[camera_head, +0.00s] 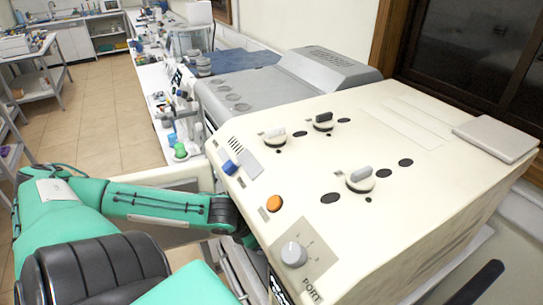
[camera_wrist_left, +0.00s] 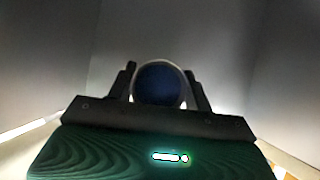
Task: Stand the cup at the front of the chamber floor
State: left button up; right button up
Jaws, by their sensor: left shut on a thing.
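The cup (camera_wrist_left: 158,86) shows in the left wrist view as a round dark blue shape with a pale rim. My left gripper (camera_wrist_left: 163,78) is shut on it, with one dark finger on each side. Pale grey walls surround them, as inside a chamber. The cup's base and any contact with the floor are hidden by my gripper body. In the head view my green left arm reaches to the front of the cream machine (camera_head: 400,215); its hand and the cup are hidden there. My right gripper is in neither view.
The machine's top carries several knobs, an orange button (camera_head: 274,203), a blue switch (camera_head: 230,167) and a grey dial (camera_head: 293,254). A grey machine (camera_head: 285,85) stands behind it. A white bench (camera_head: 150,78) with small items runs along the back. The tiled floor at left is open.

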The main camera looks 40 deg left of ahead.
pick_arm(q)
jog(key=shift+w+d+r+p, duration=0.1)
jog(key=shift+w+d+p, duration=0.1)
jog(key=shift+w, duration=0.55)
jog(key=shift+w+d+p, duration=0.1)
jog(key=shift+w+d, duration=0.1)
jog(key=shift+w, duration=0.55)
jog(key=shift+s+p, duration=0.15)
jog(key=shift+p, duration=0.35)
jog(key=shift+f, duration=0.2)
jog(key=shift+f, duration=0.15)
jog(key=o, duration=1.1)
jog(key=shift+c, duration=0.2)
